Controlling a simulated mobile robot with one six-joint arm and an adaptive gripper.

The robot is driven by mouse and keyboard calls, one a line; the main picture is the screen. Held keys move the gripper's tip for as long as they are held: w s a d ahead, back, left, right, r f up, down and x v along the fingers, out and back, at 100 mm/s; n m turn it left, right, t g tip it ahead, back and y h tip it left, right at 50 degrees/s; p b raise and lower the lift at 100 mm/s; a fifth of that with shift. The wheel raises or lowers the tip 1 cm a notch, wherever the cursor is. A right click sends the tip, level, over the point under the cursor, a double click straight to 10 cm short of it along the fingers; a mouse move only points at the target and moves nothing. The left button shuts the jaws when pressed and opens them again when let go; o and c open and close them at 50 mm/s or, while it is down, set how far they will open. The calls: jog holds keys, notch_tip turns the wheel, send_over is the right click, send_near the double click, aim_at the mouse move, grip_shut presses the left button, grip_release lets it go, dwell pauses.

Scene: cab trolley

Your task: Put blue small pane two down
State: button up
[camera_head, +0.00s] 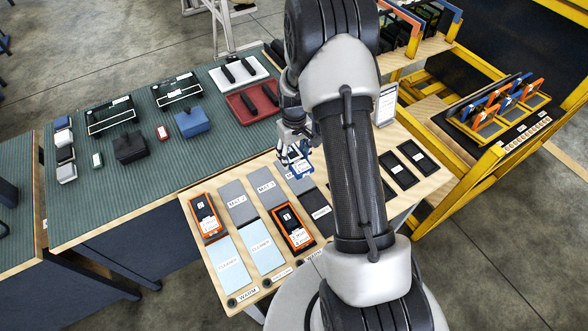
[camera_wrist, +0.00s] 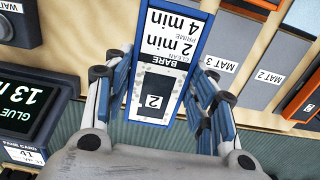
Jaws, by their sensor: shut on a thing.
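The blue small pane two (camera_wrist: 140,110) is a blue-framed panel with a dark window marked "2" and a white label reading "BARE", "CLEAN 2 min", "PRIME 4 min". My gripper (camera_wrist: 160,85) is shut on it, with a blue-padded finger on each side of the frame. In the head view the pane (camera_head: 300,167) hangs at my gripper (camera_head: 293,150) near the back edge of the wooden-topped table (camera_head: 196,256). In the wrist view grey mats marked "MAT 3" (camera_wrist: 222,64) and "MAT 2" (camera_wrist: 268,76) lie right of the pane. The pane's height above the table is unclear.
Orange panes (camera_head: 208,218) and (camera_head: 296,230) lie on the table, with light blue cleaner pads (camera_head: 230,264) nearby. The grey MAT 2 (camera_head: 236,192) looks bare. A dark glue timer (camera_wrist: 30,105) stands left in the wrist view. My arm hides part of the table.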

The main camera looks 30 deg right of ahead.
aim_at(294, 166)
jog(key=shift+f+b, duration=0.65)
jog(key=shift+f, duration=2.6)
jog(key=shift+f, duration=0.2)
jog(key=o, duration=1.2)
jog(key=shift+r, duration=0.1)
